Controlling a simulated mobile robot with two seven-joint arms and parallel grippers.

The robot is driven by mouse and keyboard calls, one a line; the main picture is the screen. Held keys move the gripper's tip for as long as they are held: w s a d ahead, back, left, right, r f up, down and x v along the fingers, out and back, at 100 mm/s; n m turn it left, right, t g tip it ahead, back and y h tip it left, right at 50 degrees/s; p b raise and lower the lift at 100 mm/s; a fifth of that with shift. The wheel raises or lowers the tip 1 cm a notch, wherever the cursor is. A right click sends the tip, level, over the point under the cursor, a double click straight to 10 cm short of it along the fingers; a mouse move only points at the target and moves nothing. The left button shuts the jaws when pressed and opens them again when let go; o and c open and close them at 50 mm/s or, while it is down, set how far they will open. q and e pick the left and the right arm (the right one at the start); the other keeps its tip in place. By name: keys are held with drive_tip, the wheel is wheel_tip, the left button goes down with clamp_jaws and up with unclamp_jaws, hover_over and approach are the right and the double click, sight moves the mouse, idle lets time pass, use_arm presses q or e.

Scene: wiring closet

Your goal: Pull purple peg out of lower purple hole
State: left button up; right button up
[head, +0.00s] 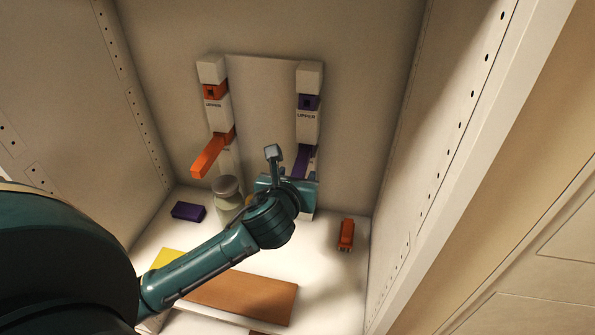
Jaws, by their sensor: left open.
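The purple peg (303,161) sticks out of the lower hole of the right-hand post (308,128). Its near end is partly hidden by my left gripper, and so is the lower purple hole. My left gripper (291,166) is open in front of this post, with one finger standing to the left of the peg. The other finger is mostly hidden, so I cannot tell whether the gripper touches the peg. The upper purple hole (309,102) shows above, over the label "UPPER", with no peg sticking out. My right gripper is not in view.
An orange peg (209,158) juts from the left post (212,72). A lidded jar (227,187) stands close left of my gripper. A purple block (188,211), an orange object (346,234) and a brown board (245,296) lie on the floor. Cabinet walls enclose both sides.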

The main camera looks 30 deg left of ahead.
sight(298, 172)
use_arm(q)
drive_tip(key=shift+x, duration=1.5)
clamp_jaws()
drive_tip(key=shift+s, duration=0.2)
drive_tip(key=shift+s+d+r, duration=0.1)
drive_tip(key=shift+s, duration=0.35)
drive_tip(key=s+d, duration=0.1)
drive_tip(key=s, duration=0.5)
drive_tip(key=shift+s+d+r, duration=0.25)
drive_tip(key=shift+d, duration=0.1)
